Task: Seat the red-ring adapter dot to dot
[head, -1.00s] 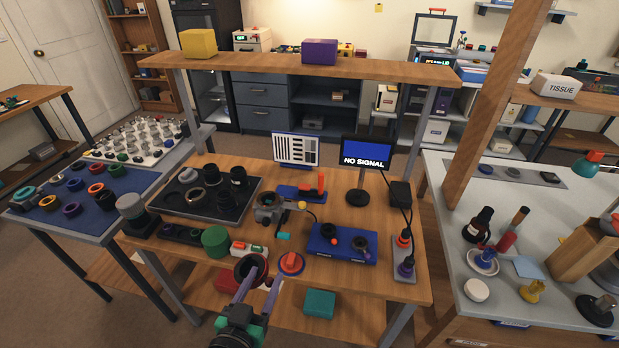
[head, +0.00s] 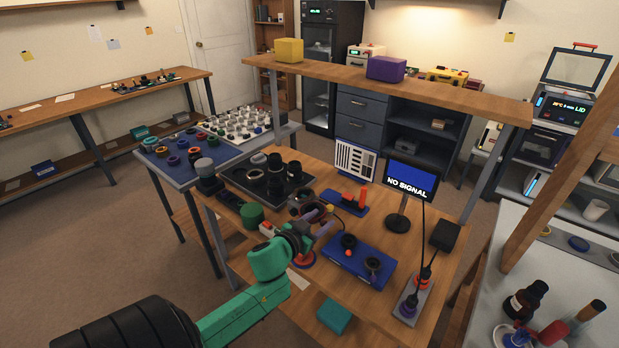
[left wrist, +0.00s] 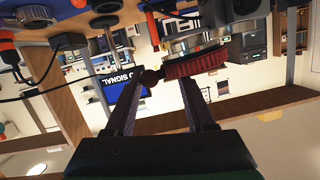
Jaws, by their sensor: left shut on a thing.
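My left gripper (head: 318,229) is shut on the red-ring adapter (head: 315,209), a dark ring with a reddish edge, above the middle of the workbench. In the left wrist view the adapter (left wrist: 197,63) shows a ribbed dark red rim beyond the fingertips (left wrist: 158,88). A small dark red ball-like part is beside the rim. The grey device (head: 298,200) on the bench is right behind the adapter in the head view and partly hidden by it. I cannot tell whether they touch. The alignment dots cannot be made out. My right gripper is not in view.
A blue box (head: 352,262) with dark round fittings stands right of the gripper. The NO SIGNAL monitor (head: 411,181) is behind it. A black tray (head: 240,178) of lens parts and a green cylinder (head: 252,215) are left. A red disc (head: 304,259) lies below my gripper, partly hidden.

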